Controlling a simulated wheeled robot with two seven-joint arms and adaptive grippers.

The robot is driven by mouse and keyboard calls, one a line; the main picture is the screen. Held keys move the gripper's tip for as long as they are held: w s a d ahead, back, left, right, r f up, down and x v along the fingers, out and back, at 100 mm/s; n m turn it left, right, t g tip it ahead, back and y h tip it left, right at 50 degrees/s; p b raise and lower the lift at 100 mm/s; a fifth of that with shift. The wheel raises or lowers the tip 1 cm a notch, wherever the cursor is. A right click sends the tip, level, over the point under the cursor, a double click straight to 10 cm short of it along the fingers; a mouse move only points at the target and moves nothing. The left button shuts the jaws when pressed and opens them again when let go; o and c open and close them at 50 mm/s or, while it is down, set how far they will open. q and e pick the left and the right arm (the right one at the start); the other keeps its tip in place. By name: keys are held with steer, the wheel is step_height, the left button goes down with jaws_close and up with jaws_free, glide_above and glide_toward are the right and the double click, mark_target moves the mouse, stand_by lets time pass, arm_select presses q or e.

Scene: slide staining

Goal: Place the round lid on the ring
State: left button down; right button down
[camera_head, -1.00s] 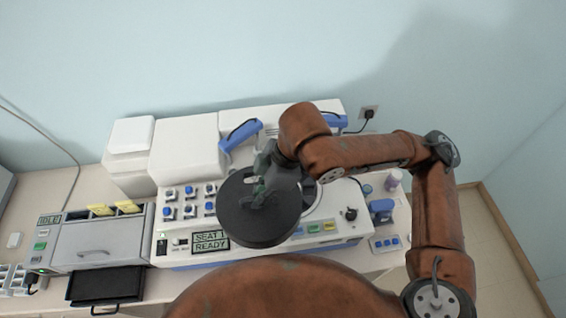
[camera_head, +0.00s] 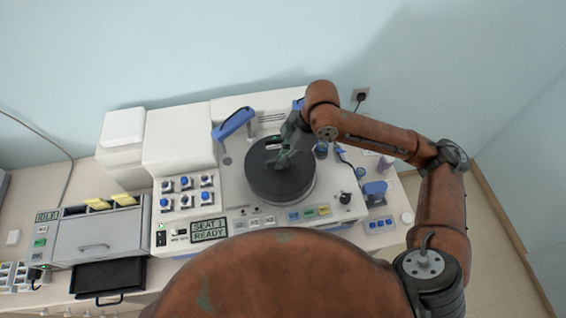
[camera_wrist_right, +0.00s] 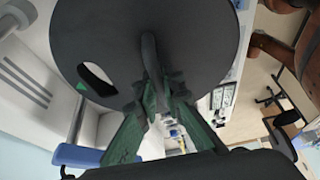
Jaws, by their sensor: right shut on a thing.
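The round lid (camera_head: 268,182) is a dark disc that lies over the ring (camera_head: 295,201) on the white machine in the head view; a light rim of the ring shows below its lower right edge. I cannot tell whether the lid touches the ring all round. My right gripper (camera_head: 283,160) is shut on the lid's handle. In the right wrist view the green fingers (camera_wrist_right: 157,88) close on the handle (camera_wrist_right: 150,58), and the lid (camera_wrist_right: 195,40) fills the upper part, with an oval slot at left. My left gripper is not in view.
The white machine (camera_head: 233,190) has blue-topped switches (camera_head: 186,183) at left, a display (camera_head: 209,229) reading "SEAT 1 READY", and a blue handle (camera_head: 233,122) behind the lid. A grey unit (camera_head: 97,232) with a black tray (camera_head: 107,278) stands at left.

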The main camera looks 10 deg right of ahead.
steer(key=shift+w+d+f, duration=0.15)
steer(key=shift+w+f, duration=0.05)
steer(key=shift+f, duration=0.05)
steer(key=f, duration=0.1)
steer(key=f+p, duration=0.1)
steer(key=f, duration=0.1)
steer(key=shift+w+d, duration=0.15)
steer(key=shift+d, duration=0.05)
steer(key=shift+f, duration=0.35)
steer(key=c, duration=2.1)
jaws_free()
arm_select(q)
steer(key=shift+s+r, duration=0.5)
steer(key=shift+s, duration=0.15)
arm_select(e)
steer(key=shift+d+r, duration=0.1)
steer(key=shift+r, duration=0.05)
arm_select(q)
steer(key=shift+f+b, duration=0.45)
arm_select(e)
steer(key=v, duration=1.1)
steer(key=shift+d+r, duration=0.15)
steer(key=shift+r, duration=0.15)
